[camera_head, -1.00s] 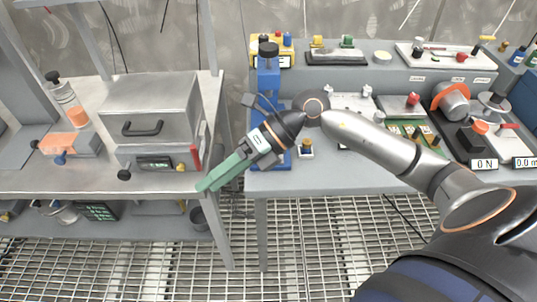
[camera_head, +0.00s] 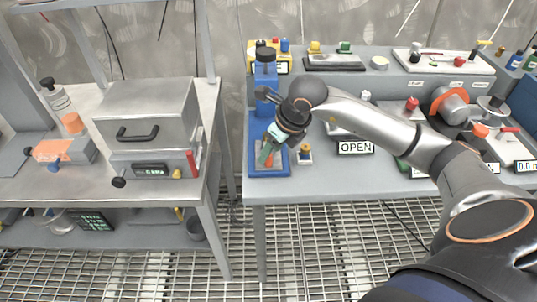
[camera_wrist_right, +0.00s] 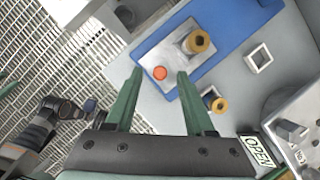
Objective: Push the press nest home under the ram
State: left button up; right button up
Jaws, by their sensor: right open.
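The blue press (camera_head: 266,85) stands at the left end of the right-hand bench, on a blue base (camera_head: 283,170). In the right wrist view, a grey plate (camera_wrist_right: 165,48) lies on the blue base (camera_wrist_right: 232,28). It carries a brass-topped piece (camera_wrist_right: 197,42) and a round red knob (camera_wrist_right: 159,73); I take this plate to be the nest. My right gripper (camera_head: 267,156) points down over the front of the base. In the wrist view, its green fingers (camera_wrist_right: 158,78) are apart, with the knob showing between the tips. Contact cannot be told. My wrist hides part of the press.
A small brass-topped block (camera_head: 305,154) stands just right of the base; the wrist view shows it near the right finger (camera_wrist_right: 214,101). An OPEN sign (camera_head: 356,148) stands further right. A gap separates this bench from the left one, which holds a grey box (camera_head: 146,110).

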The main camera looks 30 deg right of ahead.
jog(key=shift+x, duration=1.55)
grip_shut()
